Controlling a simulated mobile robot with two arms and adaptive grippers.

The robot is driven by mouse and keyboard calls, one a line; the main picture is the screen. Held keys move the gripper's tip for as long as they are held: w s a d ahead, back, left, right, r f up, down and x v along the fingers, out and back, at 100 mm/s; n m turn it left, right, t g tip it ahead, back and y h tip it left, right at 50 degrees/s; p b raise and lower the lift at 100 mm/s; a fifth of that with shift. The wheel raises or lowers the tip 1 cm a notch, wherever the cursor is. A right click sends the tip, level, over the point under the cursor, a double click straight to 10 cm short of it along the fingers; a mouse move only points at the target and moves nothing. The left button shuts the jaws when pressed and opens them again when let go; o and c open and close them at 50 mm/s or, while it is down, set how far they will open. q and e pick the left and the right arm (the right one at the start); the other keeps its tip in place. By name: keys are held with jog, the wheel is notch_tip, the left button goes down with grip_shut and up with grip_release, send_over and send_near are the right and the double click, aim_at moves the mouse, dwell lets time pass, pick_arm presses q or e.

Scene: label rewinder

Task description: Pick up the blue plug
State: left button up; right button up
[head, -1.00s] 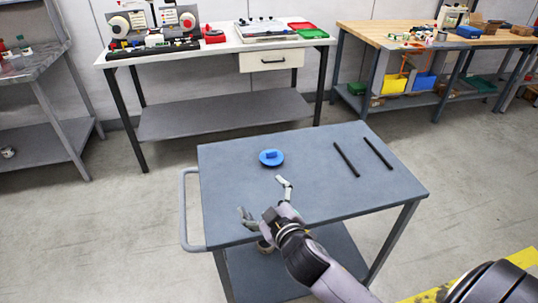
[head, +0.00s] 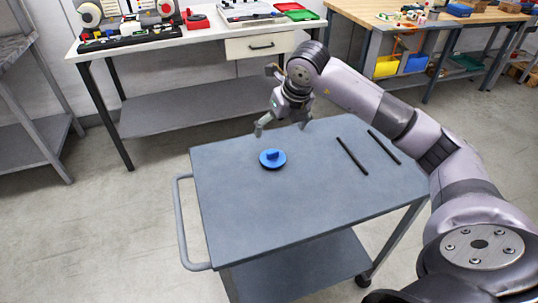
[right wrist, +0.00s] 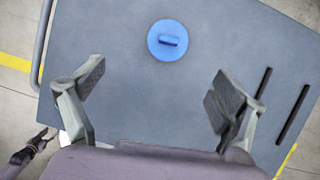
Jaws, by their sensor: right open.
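The blue plug (head: 272,158) is a round blue disc with a raised grip bar on top. It lies flat on the grey cart top (head: 300,205), toward the far left part. In the right wrist view the blue plug (right wrist: 168,40) shows whole at the upper middle, beyond the fingertips. My right gripper (head: 283,126) is open and empty, above the cart's far edge and behind the plug. Its two spread fingers (right wrist: 156,86) show in the right wrist view, apart from the plug. A small dark and purple part at that view's lower left seems to be my left gripper (right wrist: 30,150).
Two black bars (head: 352,156) (head: 384,147) lie on the cart's right side. A handle (head: 180,225) runs along its left side. A white bench (head: 215,45) with equipment stands behind, and a wooden bench (head: 430,22) at back right. The cart's near part is clear.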

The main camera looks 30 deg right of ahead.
aim_at(273, 152)
jog(key=x, duration=0.3)
jog(key=d+p+x, duration=0.1)
jog(key=x, duration=0.3)
jog(key=p+x, duration=0.1)
jog(key=x, duration=0.3)
jog(key=shift+d+f, duration=0.3)
jog(key=shift+d, duration=0.05)
jog(key=shift+w+f, duration=0.1)
jog(key=shift+f, duration=0.4)
jog(key=p+x, duration=0.1)
jog(key=x, duration=0.3)
jog(key=shift+f, duration=0.25)
jog(key=c, duration=1.1)
jog(key=shift+r+h, duration=0.2)
jog(key=shift+h, duration=0.1)
